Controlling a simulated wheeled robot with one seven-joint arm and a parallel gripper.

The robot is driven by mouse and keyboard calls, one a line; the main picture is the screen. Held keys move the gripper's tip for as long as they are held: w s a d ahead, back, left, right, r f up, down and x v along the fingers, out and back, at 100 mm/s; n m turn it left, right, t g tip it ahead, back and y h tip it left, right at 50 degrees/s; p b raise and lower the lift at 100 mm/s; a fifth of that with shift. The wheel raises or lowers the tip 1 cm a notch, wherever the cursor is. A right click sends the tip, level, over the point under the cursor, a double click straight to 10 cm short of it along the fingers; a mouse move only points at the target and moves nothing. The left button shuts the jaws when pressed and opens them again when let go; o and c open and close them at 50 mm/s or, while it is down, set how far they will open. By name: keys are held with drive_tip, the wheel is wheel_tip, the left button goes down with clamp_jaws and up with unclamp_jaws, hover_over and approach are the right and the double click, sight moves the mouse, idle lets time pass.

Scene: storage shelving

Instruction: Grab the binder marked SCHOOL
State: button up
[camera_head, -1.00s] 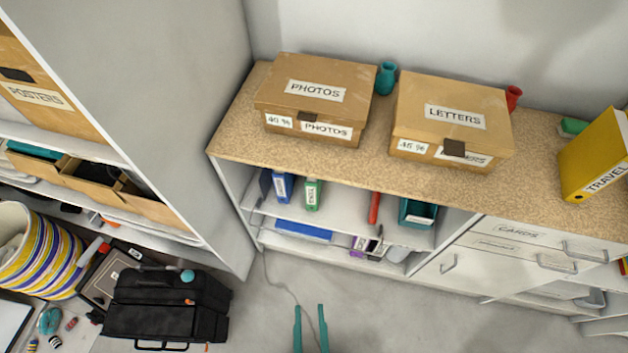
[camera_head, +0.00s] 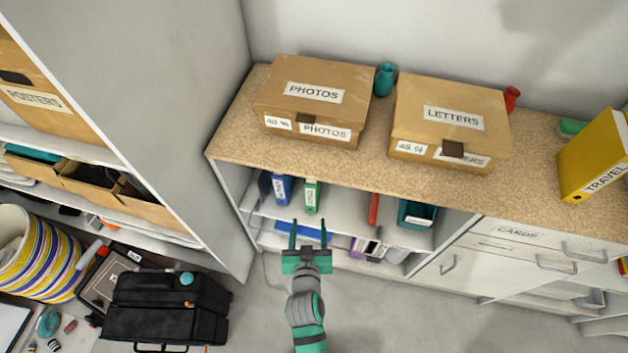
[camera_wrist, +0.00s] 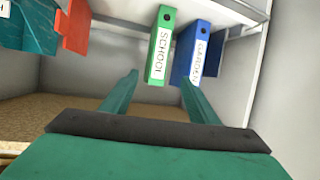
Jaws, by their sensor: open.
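The green binder marked SCHOOL (camera_head: 311,195) stands upright on the upper shelf of the low cabinet, and its label reads clearly in the wrist view (camera_wrist: 159,47). A blue binder (camera_head: 282,188), labelled GARDEN (camera_wrist: 198,52) as far as I can read, stands beside it. My gripper (camera_head: 309,225) is open and empty, in front of the cabinet and below the green binder in the head view. In the wrist view the SCHOOL binder shows between and beyond the two fingertips (camera_wrist: 160,79), apart from them.
A red item (camera_head: 374,208) and a teal bin (camera_head: 417,214) stand farther right on the same shelf. The countertop (camera_head: 375,150) above holds PHOTOS (camera_head: 313,92) and LETTERS (camera_head: 452,118) boxes and a yellow TRAVEL binder (camera_head: 592,158). A grey side panel (camera_head: 150,120) rises at left.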

drive_tip(key=w, duration=0.5)
drive_tip(key=w+d+r+m+h, duration=0.1)
drive_tip(key=w, duration=0.5)
drive_tip(key=w+m, duration=0.1)
drive_tip(key=w, duration=0.4)
drive_tip(key=shift+w+d+r+g+h, duration=0.15)
drive_tip(key=shift+w+d+g+h, duration=0.15)
drive_tip(key=shift+w+g+h, duration=0.1)
drive_tip(key=shift+d+r+x, duration=0.1)
drive_tip(key=shift+x, duration=1.25)
drive_tip(key=shift+d+r+x, duration=0.1)
drive_tip(key=shift+d+x, duration=0.05)
drive_tip(key=shift+x, duration=1.2)
clamp_jaws()
